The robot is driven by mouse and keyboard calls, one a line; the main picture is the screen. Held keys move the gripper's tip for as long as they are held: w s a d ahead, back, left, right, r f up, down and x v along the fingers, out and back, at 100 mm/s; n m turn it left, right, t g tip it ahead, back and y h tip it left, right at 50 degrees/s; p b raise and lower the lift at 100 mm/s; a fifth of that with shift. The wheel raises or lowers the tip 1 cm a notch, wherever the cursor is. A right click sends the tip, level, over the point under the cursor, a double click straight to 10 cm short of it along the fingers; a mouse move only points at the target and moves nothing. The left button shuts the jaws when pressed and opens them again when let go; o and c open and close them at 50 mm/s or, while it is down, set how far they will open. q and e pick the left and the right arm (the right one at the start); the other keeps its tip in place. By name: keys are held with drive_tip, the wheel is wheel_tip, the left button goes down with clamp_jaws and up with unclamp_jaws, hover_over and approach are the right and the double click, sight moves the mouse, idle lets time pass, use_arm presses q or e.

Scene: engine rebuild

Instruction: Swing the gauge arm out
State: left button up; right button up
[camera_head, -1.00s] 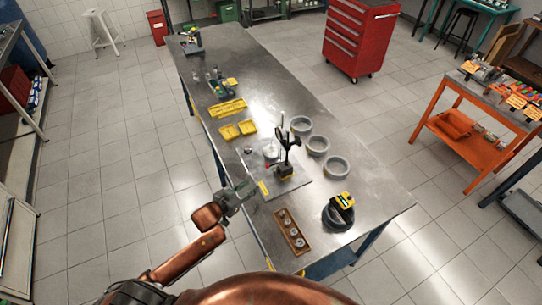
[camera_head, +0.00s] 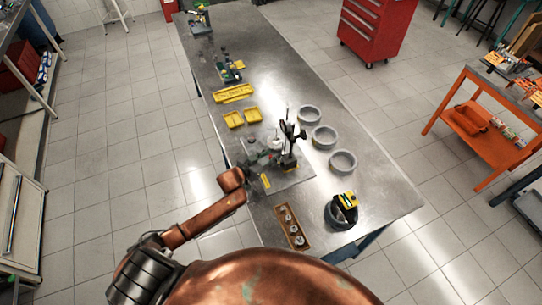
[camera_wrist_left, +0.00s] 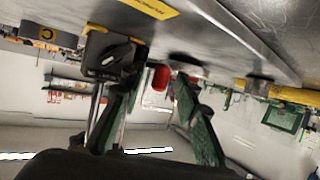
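The black gauge stand (camera_head: 289,153) with a yellow-marked base stands on a grey plate (camera_head: 292,176) on the metal bench. My left gripper (camera_head: 259,156) is low over the plate, just left of the stand. In the left wrist view, which looks upside down, my green fingers (camera_wrist_left: 160,82) are spread apart. A red knob (camera_wrist_left: 160,77) shows in the gap between them, with no clear contact. The stand's dark base (camera_wrist_left: 106,54) is beside the left-hand finger, partly hidden. The gauge arm itself is too small to make out clearly. My right gripper is not in view.
Several grey rings (camera_head: 325,137) lie right of the stand. Yellow trays (camera_head: 234,118) lie beyond it. A brown tray of round parts (camera_head: 292,228) and a black-and-yellow tool (camera_head: 343,208) are nearer me.

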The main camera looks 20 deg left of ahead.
use_arm(q)
drive_tip(key=shift+s+r, duration=0.1)
drive_tip(key=shift+s, duration=0.1)
drive_tip(key=shift+w, duration=0.15)
drive_tip(key=shift+c, duration=0.4)
drive_tip(key=c, duration=0.5)
clamp_jaws()
drive_tip(key=shift+a, duration=0.1)
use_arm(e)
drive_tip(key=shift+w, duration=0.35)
